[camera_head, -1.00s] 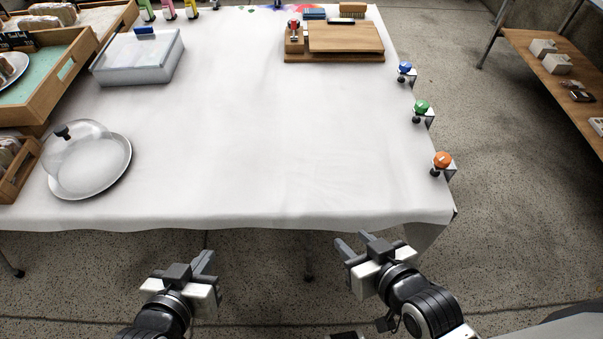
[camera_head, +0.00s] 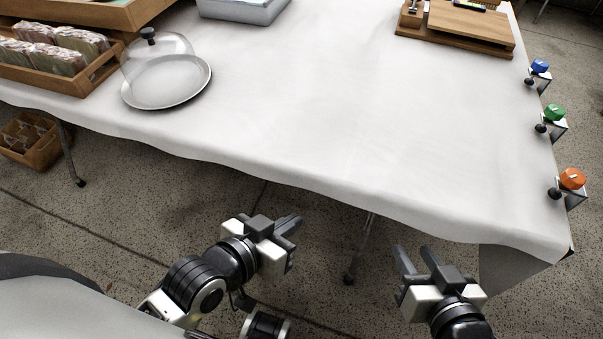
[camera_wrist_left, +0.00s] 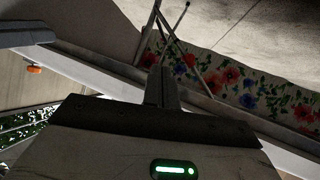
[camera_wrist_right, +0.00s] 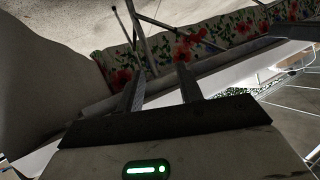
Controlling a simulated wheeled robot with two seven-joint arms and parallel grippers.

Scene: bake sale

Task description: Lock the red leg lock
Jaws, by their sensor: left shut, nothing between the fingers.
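My left gripper (camera_head: 290,228) is shut and empty, in front of the table's near edge and low over the floor. Its closed fingers also show in the left wrist view (camera_wrist_left: 162,88). My right gripper (camera_head: 412,258) is open and empty, to the right of it. Its parted fingers show in the right wrist view (camera_wrist_right: 160,90). A table leg (camera_head: 360,245) shows below the cloth. Thin metal legs (camera_wrist_left: 190,50) also show in the left wrist view. A small orange-red piece (camera_wrist_left: 35,70) is there at the left; I cannot tell whether it is the red leg lock.
The white-clothed table (camera_head: 320,120) fills the middle. A wooden crate (camera_head: 28,140) is on the floor at left.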

